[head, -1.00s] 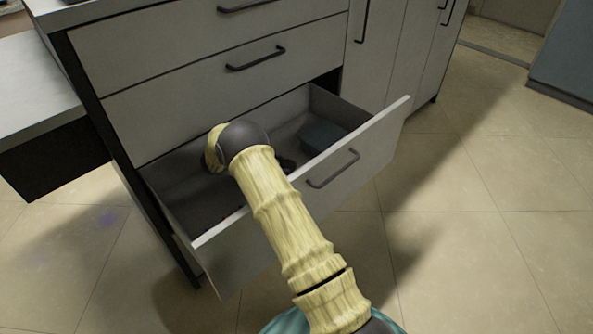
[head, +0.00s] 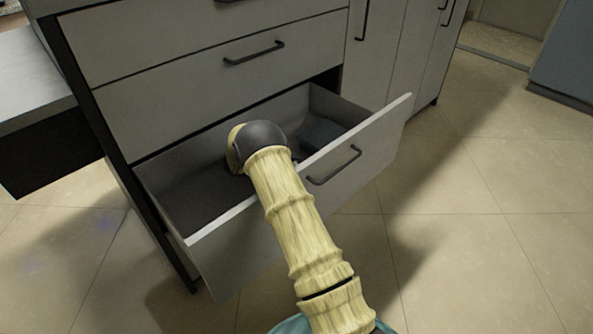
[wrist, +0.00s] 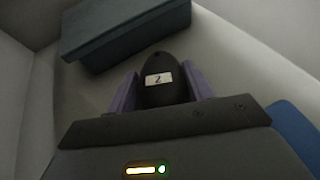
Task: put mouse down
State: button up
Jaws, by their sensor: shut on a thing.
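The mouse (wrist: 160,72) is a dark rounded thing with a small white label reading "2", seen in the wrist view. My gripper (wrist: 163,88) is shut on it, with a purple finger on each side. In the head view my arm's wrist hides the gripper and the mouse. My arm reaches into the open bottom drawer (head: 170,200) from above its front panel. The drawer's light floor or wall (wrist: 225,85) lies behind the mouse in the wrist view. I cannot tell whether the mouse touches the drawer floor.
A dark blue-grey box (head: 322,133) lies at the drawer's right end. It also shows in the wrist view (wrist: 115,35), close beyond the mouse. The drawer's front panel (head: 340,165) stands below my arm. The drawer's left part looks empty.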

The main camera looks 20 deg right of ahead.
jog(key=o, duration=1)
jog(key=shift+a, duration=0.1)
jog(key=p+v, duration=0.4)
jog(key=v, duration=0.6)
jog(key=shift+a+r+p, duration=0.2)
jog(key=shift+a+p, duration=0.1)
jog(key=shift+p, duration=0.05)
jog(key=shift+w+a+r, duration=0.1)
jog(key=shift+a+r, duration=0.05)
jog(key=shift+a, duration=0.45)
